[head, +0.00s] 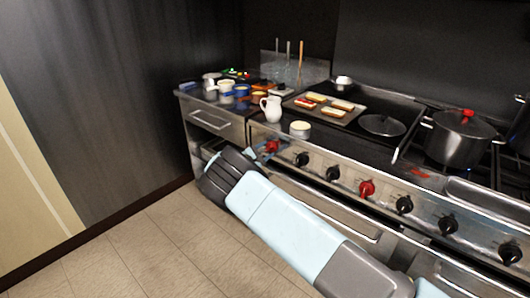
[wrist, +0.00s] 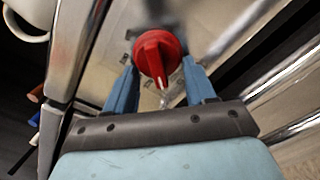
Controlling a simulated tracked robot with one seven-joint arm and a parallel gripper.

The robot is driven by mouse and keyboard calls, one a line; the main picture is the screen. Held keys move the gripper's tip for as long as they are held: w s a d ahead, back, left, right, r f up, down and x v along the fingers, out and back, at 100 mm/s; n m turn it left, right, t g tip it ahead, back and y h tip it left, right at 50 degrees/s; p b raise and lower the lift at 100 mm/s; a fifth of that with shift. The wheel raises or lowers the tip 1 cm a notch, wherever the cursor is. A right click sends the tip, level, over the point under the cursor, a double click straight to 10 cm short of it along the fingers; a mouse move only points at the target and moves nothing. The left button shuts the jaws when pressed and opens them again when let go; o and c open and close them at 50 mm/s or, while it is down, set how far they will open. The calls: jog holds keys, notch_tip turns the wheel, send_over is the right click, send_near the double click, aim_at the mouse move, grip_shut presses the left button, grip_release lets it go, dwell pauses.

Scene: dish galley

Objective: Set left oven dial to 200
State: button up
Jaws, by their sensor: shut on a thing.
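The left oven dial (head: 271,146) is a red knob at the left end of the stove's front panel. It also shows large in the wrist view (wrist: 158,52), with a pale pointer line on its face. My gripper (wrist: 159,66) has its two blue fingers on either side of this knob and is shut on it. In the head view my gripper (head: 262,151) reaches the panel from the lower front. The scale marks around the dial are too blurred to read, so its setting cannot be told.
A second red dial (head: 367,189) and several black knobs (head: 333,173) line the panel to the right. A small white pot (head: 300,130) and a white jug (head: 271,108) stand above near the edge. A tray of food (head: 330,107) lies behind. The floor in front is clear.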

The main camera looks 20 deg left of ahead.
jog(key=o, duration=1)
jog(key=shift+f, duration=0.1)
jog(key=v, duration=1.3)
jog(key=shift+s, duration=0.35)
jog(key=shift+a+f, duration=0.1)
